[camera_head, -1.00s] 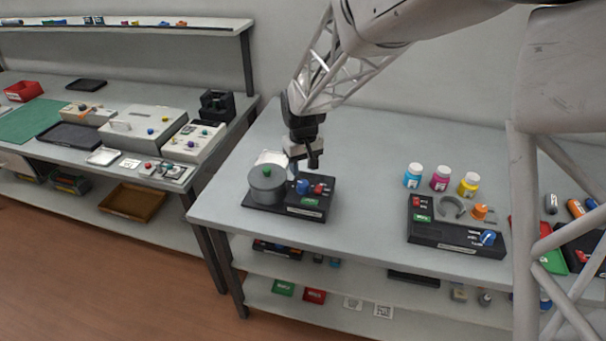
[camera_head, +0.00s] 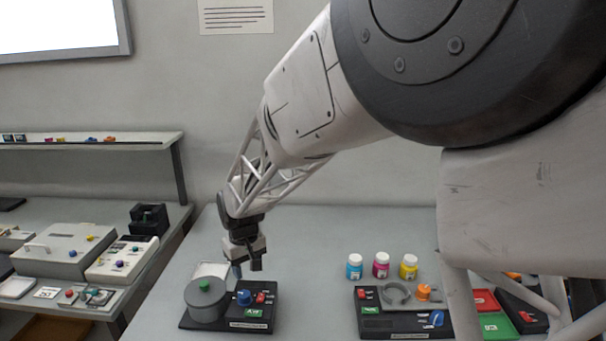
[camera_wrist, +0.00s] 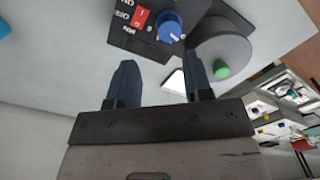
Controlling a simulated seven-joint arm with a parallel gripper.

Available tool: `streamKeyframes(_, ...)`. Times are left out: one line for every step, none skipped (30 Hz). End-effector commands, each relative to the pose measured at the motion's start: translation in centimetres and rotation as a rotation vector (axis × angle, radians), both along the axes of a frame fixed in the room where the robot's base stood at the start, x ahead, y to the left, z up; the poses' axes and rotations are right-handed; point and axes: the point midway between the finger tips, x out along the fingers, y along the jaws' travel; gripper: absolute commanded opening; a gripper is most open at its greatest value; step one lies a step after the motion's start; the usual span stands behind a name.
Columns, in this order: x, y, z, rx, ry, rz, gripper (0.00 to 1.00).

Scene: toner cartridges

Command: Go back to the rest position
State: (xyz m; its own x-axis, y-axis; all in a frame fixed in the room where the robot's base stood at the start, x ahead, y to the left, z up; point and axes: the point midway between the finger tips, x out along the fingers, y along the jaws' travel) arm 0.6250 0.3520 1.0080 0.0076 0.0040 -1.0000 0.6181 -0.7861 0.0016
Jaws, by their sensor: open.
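My gripper (camera_head: 246,267) is above the back of the left device on the middle table, with empty space between its fingers. In the wrist view its two dark blue fingers (camera_wrist: 160,82) are apart and hold nothing. The left device has a black base (camera_head: 262,318), a grey round pot (camera_head: 205,303) with a green knob, a blue knob (camera_head: 244,297), a red switch and a green label. The blue knob (camera_wrist: 168,26) and the grey lid (camera_wrist: 222,52) also show in the wrist view, beyond the fingertips.
A second black device (camera_head: 400,325) stands to the right, with cyan (camera_head: 354,266), magenta (camera_head: 381,265) and yellow (camera_head: 408,267) bottles behind it. A side bench (camera_head: 172,220) with several devices is at the left. The tabletop between the two devices is clear.

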Motion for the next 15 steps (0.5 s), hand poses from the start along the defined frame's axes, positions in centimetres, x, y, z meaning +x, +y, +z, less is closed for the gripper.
streamKeyframes(-0.2, -0.9, 0.6, 0.002, -0.005, -0.012, 0.46)
streamKeyframes(-0.4, -1.5, 1.0, 0.004, -0.007, -0.019, 0.46)
streamKeyframes(-0.6, -2.3, 1.6, 0.006, -0.011, -0.031, 0.46)
streamKeyframes(-0.8, -3.0, 2.1, 0.007, -0.013, -0.041, 0.46)
streamKeyframes(-1.0, -3.8, 2.6, 0.009, -0.017, -0.052, 0.46)
streamKeyframes(-1.4, -4.8, 3.2, 0.011, -0.022, -0.066, 0.46)
streamKeyframes(-1.7, -5.6, 3.7, 0.013, -0.025, -0.078, 0.46)
streamKeyframes(-2.0, -6.5, 4.2, 0.014, -0.028, -0.090, 0.46)
streamKeyframes(-2.4, -7.6, 4.9, 0.017, -0.033, -0.106, 0.46)
streamKeyframes(-2.8, -8.5, 5.4, 0.019, -0.037, -0.118, 0.46)
streamKeyframes(-3.2, -9.3, 5.9, 0.021, -0.041, -0.130, 0.46)
streamKeyframes(-3.8, -10.4, 6.4, 0.022, -0.045, -0.146, 0.46)
streamKeyframes(-4.2, -11.3, 6.9, 0.024, -0.049, -0.158, 0.46)
streamKeyframes(-4.6, -12.1, 7.3, 0.026, -0.053, -0.171, 0.46)
streamKeyframes(-5.2, -13.2, 7.9, 0.027, -0.058, -0.187, 0.46)
